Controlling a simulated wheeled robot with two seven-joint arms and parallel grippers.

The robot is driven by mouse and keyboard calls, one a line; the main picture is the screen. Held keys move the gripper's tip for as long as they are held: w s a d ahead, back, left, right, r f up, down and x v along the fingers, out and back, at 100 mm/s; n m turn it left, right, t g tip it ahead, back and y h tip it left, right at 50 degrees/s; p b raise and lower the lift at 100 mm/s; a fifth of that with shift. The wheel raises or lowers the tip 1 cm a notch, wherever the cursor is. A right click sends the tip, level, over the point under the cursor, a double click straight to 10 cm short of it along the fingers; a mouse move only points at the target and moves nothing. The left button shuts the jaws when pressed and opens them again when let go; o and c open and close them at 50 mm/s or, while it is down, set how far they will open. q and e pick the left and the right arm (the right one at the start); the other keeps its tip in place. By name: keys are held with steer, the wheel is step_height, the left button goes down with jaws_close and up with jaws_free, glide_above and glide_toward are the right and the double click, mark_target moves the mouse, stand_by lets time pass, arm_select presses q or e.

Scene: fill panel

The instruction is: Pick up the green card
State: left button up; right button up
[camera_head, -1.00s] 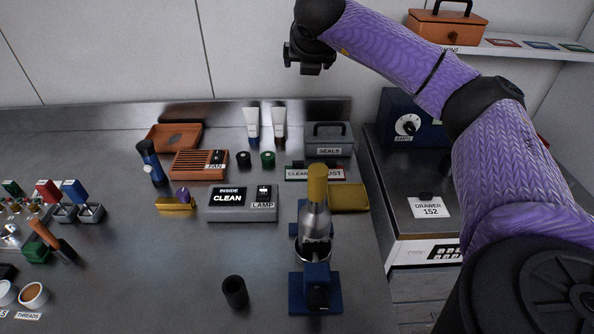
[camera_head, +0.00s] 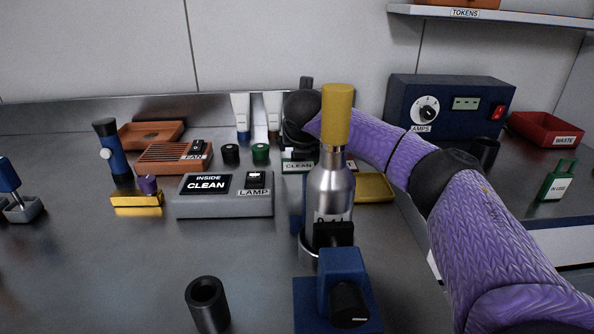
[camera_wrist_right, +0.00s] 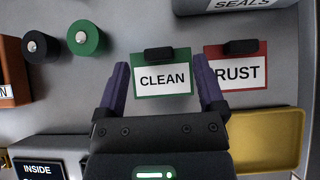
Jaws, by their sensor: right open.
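The green card (camera_wrist_right: 161,88), marked CLEAN and with a black tab (camera_wrist_right: 159,54) at its top edge, lies on the counter. In the head view a part of the card (camera_head: 297,166) shows behind the bottle. My right gripper (camera_wrist_right: 160,66) is open, its purple fingers on either side of the card in the wrist view. I cannot tell how high above the card they are. In the head view the right hand is mostly hidden behind the bottle. My left gripper is not in view.
A red RUST card (camera_wrist_right: 236,70) lies close beside the right finger. A yellow tray (camera_wrist_right: 268,140) is just below it. A tall bottle with a yellow cap (camera_head: 337,115) stands in front. Green and black caps (camera_wrist_right: 86,38) lie left. A green tag (camera_head: 558,182) stands far right.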

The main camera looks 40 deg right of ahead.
mark_target(299, 161)
steer(key=x, duration=0.1)
steer(key=b+x, duration=0.1)
steer(key=x, duration=0.1)
steer(key=shift+w+a+f, duration=0.1)
steer(key=shift+w+f, duration=0.05)
steer(key=shift+f, duration=0.2)
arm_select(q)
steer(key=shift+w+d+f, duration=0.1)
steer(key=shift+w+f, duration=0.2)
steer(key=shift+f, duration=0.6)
arm_select(e)
steer(key=shift+r, duration=0.1)
steer(key=c, duration=0.5)
jaws_close()
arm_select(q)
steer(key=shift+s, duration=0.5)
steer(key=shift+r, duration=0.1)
arm_select(e)
steer(key=shift+r, duration=0.1)
